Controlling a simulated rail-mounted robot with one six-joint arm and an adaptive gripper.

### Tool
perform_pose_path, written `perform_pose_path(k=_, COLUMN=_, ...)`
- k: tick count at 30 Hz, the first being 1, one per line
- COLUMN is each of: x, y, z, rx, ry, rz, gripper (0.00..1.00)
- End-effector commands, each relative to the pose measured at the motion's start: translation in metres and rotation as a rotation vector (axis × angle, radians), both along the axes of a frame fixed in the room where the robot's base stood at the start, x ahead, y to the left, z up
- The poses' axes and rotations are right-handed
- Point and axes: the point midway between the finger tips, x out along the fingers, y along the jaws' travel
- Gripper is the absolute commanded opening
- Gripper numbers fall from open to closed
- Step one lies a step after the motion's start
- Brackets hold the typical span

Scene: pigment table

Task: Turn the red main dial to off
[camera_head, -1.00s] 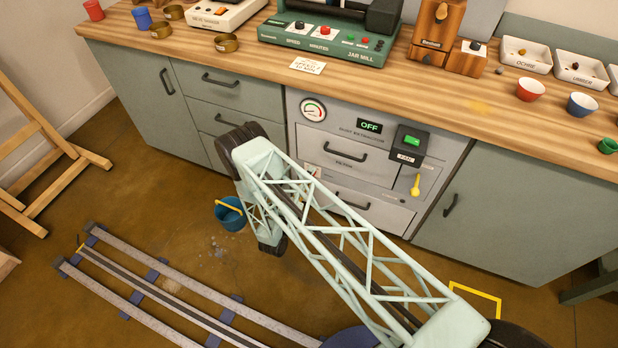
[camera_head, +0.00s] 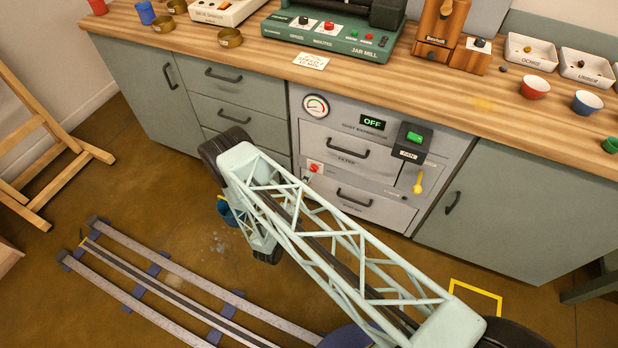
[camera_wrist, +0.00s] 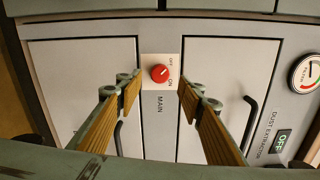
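The red main dial (camera_wrist: 159,73) sits on a pale plate marked OFF and ON, beside the word MAIN, in the wrist view. Its small white mark appears to point up and right, toward the OFF label. The dial also shows in the head view (camera_head: 315,168) on the dust extractor's front. My gripper (camera_wrist: 159,86) is open and empty, with one wood-coloured finger on each side of the dial in the picture. Whether the fingers touch the dial cannot be told; they look apart from it. In the head view my arm hides most of the gripper.
The dust extractor's display (camera_head: 372,122) reads OFF. A fan switch box (camera_head: 410,142) with a green button and a yellow lever (camera_head: 417,182) lie right of the dial. Drawer handles (camera_head: 347,150) stick out nearby. A blue bucket (camera_head: 225,212) stands on the floor, partly hidden by my arm.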

Motion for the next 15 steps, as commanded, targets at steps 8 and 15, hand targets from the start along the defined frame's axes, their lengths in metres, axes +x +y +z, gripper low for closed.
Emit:
perform_pose_path(k=8, x=-0.028, y=0.012, z=0.0, rx=-0.001, ry=0.001, rz=0.001, gripper=0.35)
perform_pose_path(k=15, x=-0.049, y=0.02, z=0.0, rx=0.0, ry=0.001, rz=0.001, gripper=0.35)
